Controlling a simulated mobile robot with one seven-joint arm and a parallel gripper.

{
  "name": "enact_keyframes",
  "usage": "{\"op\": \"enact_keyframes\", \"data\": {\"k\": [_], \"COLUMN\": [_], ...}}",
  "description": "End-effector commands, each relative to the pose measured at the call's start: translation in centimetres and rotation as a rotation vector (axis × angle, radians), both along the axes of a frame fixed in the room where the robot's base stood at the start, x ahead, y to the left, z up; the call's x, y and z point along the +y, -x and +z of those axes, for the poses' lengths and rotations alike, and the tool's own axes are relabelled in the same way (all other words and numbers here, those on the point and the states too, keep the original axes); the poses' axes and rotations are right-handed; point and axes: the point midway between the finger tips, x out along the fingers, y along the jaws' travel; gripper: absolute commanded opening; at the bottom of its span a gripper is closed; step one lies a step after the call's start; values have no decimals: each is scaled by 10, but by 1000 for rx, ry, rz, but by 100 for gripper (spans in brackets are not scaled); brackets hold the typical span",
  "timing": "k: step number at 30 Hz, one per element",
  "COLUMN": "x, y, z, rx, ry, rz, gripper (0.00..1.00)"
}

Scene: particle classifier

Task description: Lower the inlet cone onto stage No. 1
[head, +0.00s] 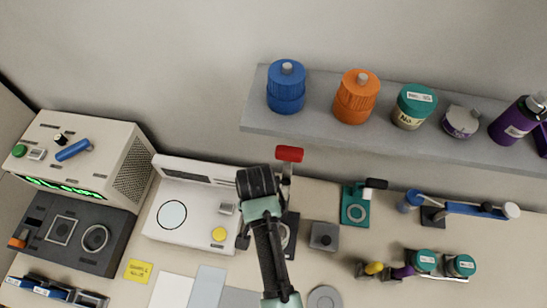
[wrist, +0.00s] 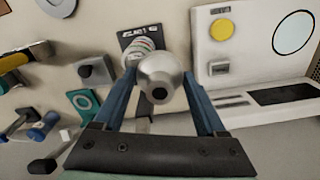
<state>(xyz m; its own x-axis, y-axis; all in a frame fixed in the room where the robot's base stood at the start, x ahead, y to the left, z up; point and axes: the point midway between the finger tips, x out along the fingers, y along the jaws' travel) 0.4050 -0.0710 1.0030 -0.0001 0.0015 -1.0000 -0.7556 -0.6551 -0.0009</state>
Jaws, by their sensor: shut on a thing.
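My gripper (wrist: 160,76) is shut on the inlet cone (wrist: 161,72), a pale silvery cone with a dark hole facing the wrist camera. The cone sits between the two blue fingers. Behind it in the wrist view is a pale ringed stack (wrist: 138,46) on a dark plate (wrist: 128,36) with white lettering. The cone overlaps this stack in the picture; I cannot tell whether they touch. I cannot make out a stage number. In the head view my arm hides the cone and most of the dark plate (head: 291,222).
A white device with a round plate (head: 172,214) and yellow button (head: 218,234) stands left of my arm. A red-handled lever (head: 289,154) rises behind. A grey block (head: 323,236) and a teal fixture (head: 355,207) are to the right. Jars line the shelf (head: 258,120) above.

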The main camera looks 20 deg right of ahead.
Motion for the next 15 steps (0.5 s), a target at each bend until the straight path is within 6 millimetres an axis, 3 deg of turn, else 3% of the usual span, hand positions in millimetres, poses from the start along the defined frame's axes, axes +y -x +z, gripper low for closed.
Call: {"op": "enact_keyframes", "data": {"k": [1,6,15], "x": [-11,-31,-40], "y": [5,16,21], "z": [14,13,3], "rx": [3,3,-1], "ry": [0,2,2], "rz": [-115,-402,-528], "gripper": [5,5,5]}}
